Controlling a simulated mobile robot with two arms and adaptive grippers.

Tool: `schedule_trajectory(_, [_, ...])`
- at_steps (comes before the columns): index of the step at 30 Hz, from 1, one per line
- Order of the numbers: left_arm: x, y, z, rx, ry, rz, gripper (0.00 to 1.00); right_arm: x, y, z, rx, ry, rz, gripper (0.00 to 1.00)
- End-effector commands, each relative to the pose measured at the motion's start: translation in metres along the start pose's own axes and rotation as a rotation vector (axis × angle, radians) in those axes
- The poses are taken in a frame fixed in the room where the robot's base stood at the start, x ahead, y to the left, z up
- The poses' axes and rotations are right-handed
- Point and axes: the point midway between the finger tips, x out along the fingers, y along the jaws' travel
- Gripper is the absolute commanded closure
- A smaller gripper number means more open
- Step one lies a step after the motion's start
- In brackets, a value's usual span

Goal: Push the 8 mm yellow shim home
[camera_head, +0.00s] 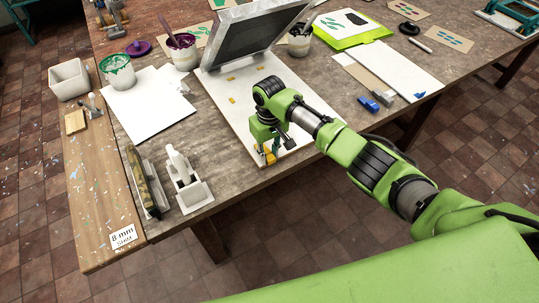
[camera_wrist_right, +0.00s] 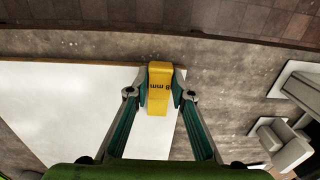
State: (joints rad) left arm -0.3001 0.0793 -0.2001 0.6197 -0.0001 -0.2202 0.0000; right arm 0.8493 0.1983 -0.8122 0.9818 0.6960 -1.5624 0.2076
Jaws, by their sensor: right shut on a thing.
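The yellow shim (camera_wrist_right: 159,88), marked "8 mm", sits between the fingertips of my right gripper (camera_wrist_right: 160,90), which is shut on it. In the head view the right gripper (camera_head: 265,150) points down at the near edge of the white baseboard (camera_head: 224,91), and a bit of the yellow shim (camera_head: 270,158) shows beneath it. The hinged screen (camera_head: 249,42) is tilted up at the far end of the board. I cannot tell whether the shim touches the board. My left gripper is not in view.
A wooden plank with an "8 mm shim" label (camera_head: 123,237) lies along the left edge. A white holder (camera_head: 190,188) stands left of the board. Small yellow marks (camera_head: 231,99) lie on the board. Paint pots (camera_head: 118,72) and a blue clip (camera_head: 368,103) are nearby.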

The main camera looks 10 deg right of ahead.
Motion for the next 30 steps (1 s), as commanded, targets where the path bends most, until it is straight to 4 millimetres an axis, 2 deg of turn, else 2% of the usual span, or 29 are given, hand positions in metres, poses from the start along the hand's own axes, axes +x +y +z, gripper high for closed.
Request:
schedule_trajectory(5, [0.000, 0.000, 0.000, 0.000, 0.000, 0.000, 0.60, -0.001, 0.000, -0.001, 0.000, 0.002, 0.000, 1.00])
schedule_trajectory(6, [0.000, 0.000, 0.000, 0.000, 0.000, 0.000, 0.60, -0.001, 0.000, -0.001, 0.000, 0.002, 0.001, 0.68])
schedule_trajectory(7, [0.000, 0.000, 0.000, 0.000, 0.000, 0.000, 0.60, -0.001, 0.000, -0.001, 0.000, 0.002, 0.000, 0.61])
schedule_trajectory(8, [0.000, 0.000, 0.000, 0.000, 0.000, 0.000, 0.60, -0.001, 0.000, -0.001, 0.000, 0.002, 0.000, 0.59])
schedule_trajectory(20, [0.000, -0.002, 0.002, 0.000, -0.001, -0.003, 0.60, -0.006, 0.000, -0.001, 0.000, 0.002, 0.000, 0.59])
schedule_trajectory(23, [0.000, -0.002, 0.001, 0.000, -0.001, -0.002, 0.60, -0.019, 0.000, -0.001, 0.000, 0.004, 0.000, 0.59])
schedule_trajectory(30, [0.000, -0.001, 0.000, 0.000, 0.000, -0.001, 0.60, -0.070, 0.000, -0.002, -0.001, 0.006, 0.000, 0.59])
